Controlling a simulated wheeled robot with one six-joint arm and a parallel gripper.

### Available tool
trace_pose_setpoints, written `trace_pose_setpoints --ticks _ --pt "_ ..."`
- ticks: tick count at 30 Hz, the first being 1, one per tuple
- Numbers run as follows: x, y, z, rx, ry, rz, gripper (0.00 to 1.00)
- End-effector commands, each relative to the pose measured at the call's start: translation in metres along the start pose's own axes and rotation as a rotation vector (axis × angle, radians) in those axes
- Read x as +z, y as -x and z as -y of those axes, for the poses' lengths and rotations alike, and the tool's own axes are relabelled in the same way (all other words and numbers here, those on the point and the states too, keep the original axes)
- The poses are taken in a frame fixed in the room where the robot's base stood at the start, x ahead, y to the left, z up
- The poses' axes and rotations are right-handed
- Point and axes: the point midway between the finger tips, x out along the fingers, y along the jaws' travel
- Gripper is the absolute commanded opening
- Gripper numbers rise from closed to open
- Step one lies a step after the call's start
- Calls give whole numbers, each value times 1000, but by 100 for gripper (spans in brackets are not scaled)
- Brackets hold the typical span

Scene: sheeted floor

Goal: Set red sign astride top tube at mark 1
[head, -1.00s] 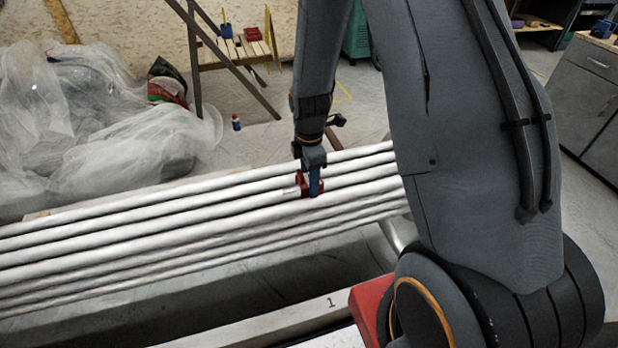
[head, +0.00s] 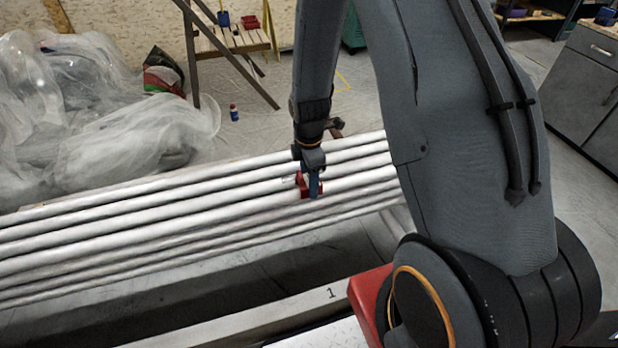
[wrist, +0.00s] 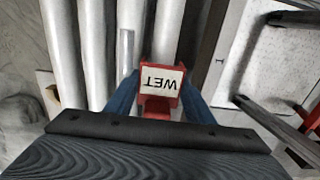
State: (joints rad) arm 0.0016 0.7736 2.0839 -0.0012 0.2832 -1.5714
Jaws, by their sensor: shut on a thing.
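The red sign (head: 303,186) is small in the head view. In the wrist view the red sign (wrist: 160,79) shows a white face reading "WET", upside down. My gripper (head: 314,188) is shut on it, with blue fingers on both sides in the wrist view. The sign is over the white tubes (head: 120,221), which run side by side across the head view. The wrist view shows the tubes (wrist: 95,50) behind and left of the sign. I cannot tell whether the sign touches a tube. The mark 1 (head: 331,293) is on a pale beam in front of the tubes.
Clear plastic sheeting (head: 110,125) is heaped at the left behind the tubes. A wooden stand (head: 228,40) is at the back, and grey cabinets (head: 590,75) are at the right.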

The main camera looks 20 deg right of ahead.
Motion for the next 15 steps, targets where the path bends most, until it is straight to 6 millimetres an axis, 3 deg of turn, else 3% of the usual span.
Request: trace_pose_setpoints --ticks 4,15 --pt "0 -8 0 0 0 0 23" --pt "0 -3 0 0 0 0 23"
